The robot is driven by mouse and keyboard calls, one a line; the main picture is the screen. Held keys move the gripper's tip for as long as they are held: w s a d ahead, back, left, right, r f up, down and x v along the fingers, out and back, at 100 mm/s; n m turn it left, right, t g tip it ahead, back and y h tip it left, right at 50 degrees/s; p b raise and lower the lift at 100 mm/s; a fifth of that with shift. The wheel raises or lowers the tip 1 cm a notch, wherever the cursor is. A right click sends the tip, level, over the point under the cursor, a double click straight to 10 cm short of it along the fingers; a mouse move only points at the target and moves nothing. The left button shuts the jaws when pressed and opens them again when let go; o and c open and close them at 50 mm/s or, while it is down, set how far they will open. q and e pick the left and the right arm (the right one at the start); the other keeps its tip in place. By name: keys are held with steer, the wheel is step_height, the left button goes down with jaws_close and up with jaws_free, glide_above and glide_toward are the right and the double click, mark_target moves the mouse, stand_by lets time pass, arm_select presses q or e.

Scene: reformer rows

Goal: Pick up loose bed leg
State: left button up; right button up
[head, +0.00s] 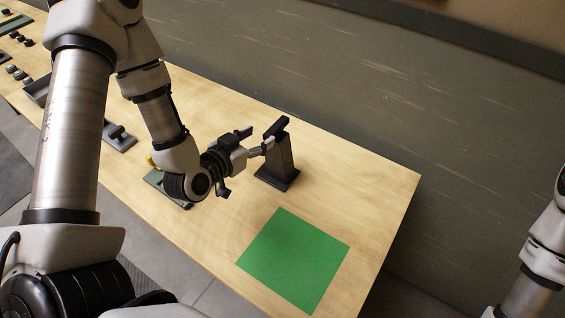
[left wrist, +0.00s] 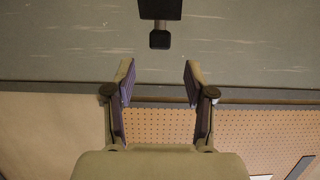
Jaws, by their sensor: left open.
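A dark upright stand (head: 279,163) on a flat square base stands on the wooden table, with a dark slanted bar (head: 275,127) at its top. I cannot tell for sure whether this bar is the loose bed leg. My left gripper (head: 256,139) is open beside the top of the stand, on its left side. In the left wrist view the open fingers (left wrist: 160,75) have nothing between them. A dark block with a short neck and a square knob (left wrist: 160,38) shows beyond the fingertips. My right gripper is out of view.
A green mat (head: 294,260) lies bare near the table's right end. A grey-green plate (head: 153,178) lies partly under my left arm. Small dark parts (head: 119,137) and trays line the table (head: 215,250) farther left. A grey wall (head: 330,90) runs along the back.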

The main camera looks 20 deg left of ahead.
mark_target(266, 136)
arm_select(q)
steer(key=w+b, duration=0.1)
steer(key=w+f+b, duration=0.1)
steer(key=b, duration=0.1)
steer(key=w+f+b, duration=0.1)
steer(key=b, duration=0.1)
steer(key=shift+w+d+f, duration=0.2)
steer(key=shift+w+d, duration=0.05)
steer(key=shift+w, duration=0.1)
steer(key=shift+w+r, duration=0.1)
steer(key=shift+r, duration=0.15)
steer(key=shift+w+d+p, duration=0.2)
steer(key=shift+w+p, duration=0.75)
steer(key=shift+p, duration=0.1)
steer(key=x, duration=0.2)
steer(key=shift+w+f, duration=0.45)
steer(key=c, duration=0.4)
jaws_close()
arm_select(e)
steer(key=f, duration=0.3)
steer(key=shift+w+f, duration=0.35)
